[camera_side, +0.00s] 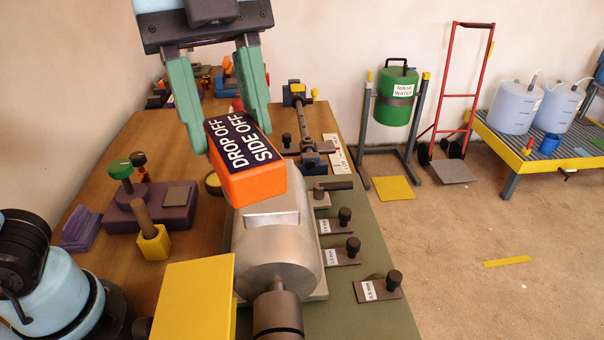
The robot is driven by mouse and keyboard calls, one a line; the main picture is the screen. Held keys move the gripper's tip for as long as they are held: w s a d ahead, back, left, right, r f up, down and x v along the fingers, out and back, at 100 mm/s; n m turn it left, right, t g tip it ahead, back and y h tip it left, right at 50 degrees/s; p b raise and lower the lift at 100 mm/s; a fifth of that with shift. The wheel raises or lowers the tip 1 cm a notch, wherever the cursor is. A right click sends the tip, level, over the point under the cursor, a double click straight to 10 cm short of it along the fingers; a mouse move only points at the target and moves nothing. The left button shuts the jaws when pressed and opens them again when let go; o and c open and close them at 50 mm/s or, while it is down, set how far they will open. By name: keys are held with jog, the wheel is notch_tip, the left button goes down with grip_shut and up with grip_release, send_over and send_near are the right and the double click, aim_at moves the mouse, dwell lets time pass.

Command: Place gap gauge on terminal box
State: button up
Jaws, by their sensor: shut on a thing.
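My gripper (231,140) points down with green fingers on either side of an orange block and is shut on it. This orange block (253,186) has a dark top label reading "DROP OFF SIDE OFF"; it seems to be the gap gauge. It is tilted in the picture, its near end over the raised grey housing (272,217) on a silver motor-like body (278,258). That housing looks like the terminal box. The block hides its far part. I cannot tell whether block and housing touch.
Knobbed plates with mm labels, such as one plate (379,291), lie on the green mat (388,322) at right. A yellow box (193,301) stands in front. A purple fixture (152,211) and yellow holder (155,243) stand left on the wooden table (113,158). A metal rod tool (303,122) stands behind.

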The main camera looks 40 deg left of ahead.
jog(key=w+a+f, duration=0.2)
jog(key=w, duration=0.1)
jog(key=w+a+f, duration=0.2)
jog(key=w, duration=0.1)
jog(key=w+a+f, duration=0.2)
jog(key=w, duration=0.1)
jog(key=shift+a+f, duration=0.3)
jog(key=shift+w+a+f, duration=0.1)
jog(key=shift+w+f, duration=0.05)
jog(key=shift+f, duration=1.95)
jog(key=shift+f, duration=0.1)
jog(key=o, duration=1.1)
jog(key=shift+o, duration=0.2)
jog(key=v, duration=1.2)
